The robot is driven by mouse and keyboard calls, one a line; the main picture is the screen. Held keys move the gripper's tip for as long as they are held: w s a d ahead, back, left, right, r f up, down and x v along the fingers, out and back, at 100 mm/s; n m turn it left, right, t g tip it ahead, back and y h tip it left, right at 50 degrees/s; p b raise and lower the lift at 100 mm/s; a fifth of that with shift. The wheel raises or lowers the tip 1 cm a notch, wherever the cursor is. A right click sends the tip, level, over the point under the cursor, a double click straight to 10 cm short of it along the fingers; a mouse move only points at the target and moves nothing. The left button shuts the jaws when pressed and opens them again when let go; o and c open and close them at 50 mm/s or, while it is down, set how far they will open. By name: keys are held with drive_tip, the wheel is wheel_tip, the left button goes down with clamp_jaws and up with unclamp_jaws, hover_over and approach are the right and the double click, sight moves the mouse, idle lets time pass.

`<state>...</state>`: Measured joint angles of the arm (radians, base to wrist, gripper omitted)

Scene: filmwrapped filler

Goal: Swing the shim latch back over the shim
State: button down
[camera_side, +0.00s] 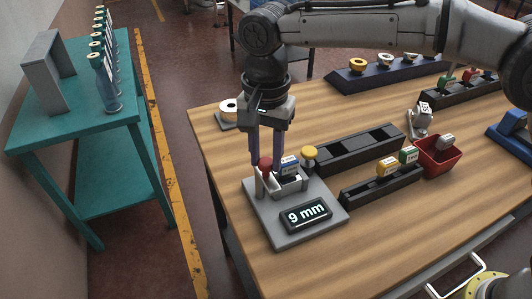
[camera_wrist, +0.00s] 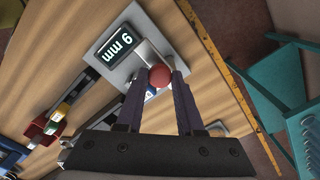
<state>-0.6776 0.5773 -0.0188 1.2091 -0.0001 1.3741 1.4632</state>
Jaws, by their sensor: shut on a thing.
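The fixture, a grey base plate (camera_side: 262,219) with a "9 mm" display (camera_side: 305,213), stands near the table's left front corner. In its light grey holder sits the shim, a blue block (camera_side: 289,165) with a white label. The red round knob (camera_side: 265,166), apparently the latch's handle, is at the holder's left side; it also shows in the wrist view (camera_wrist: 160,77). My gripper (camera_side: 267,161) points down with its fingers shut on this knob. The latch arm itself is mostly hidden by the fingers and knob, so I cannot tell its exact angle.
A yellow knob (camera_side: 310,152) stands right of the fixture, close to my fingers. Black slotted racks (camera_side: 360,150) and a red bin (camera_side: 440,155) lie to the right. A teal bench (camera_side: 70,100) with bottles stands across the aisle.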

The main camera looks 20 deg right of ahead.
drive_tip(key=shift+d+n, duration=0.1)
drive_tip(key=shift+n, duration=0.2)
idle(0.6)
drive_tip(key=n, duration=0.2)
drive_tip(key=d+n, duration=0.1)
drive_tip(key=n, duration=0.1)
drive_tip(key=shift+w, duration=0.15)
drive_tip(key=shift+w+d+n, duration=0.3)
drive_tip(key=shift+w+n, duration=0.15)
drive_tip(key=shift+n, duration=1.8)
drive_tip(key=shift+w+d+n, duration=0.3)
drive_tip(key=shift+w+n, duration=0.15)
drive_tip(key=shift+n, duration=1.75)
drive_tip(key=shift+w+d+n, duration=0.3)
drive_tip(key=shift+w+n, duration=0.15)
drive_tip(key=shift+n, duration=1.8)
drive_tip(key=c, duration=0.5)
unclamp_jaws()
drive_tip(key=shift+c, duration=0.2)
drive_tip(key=shift+r, duration=0.1)
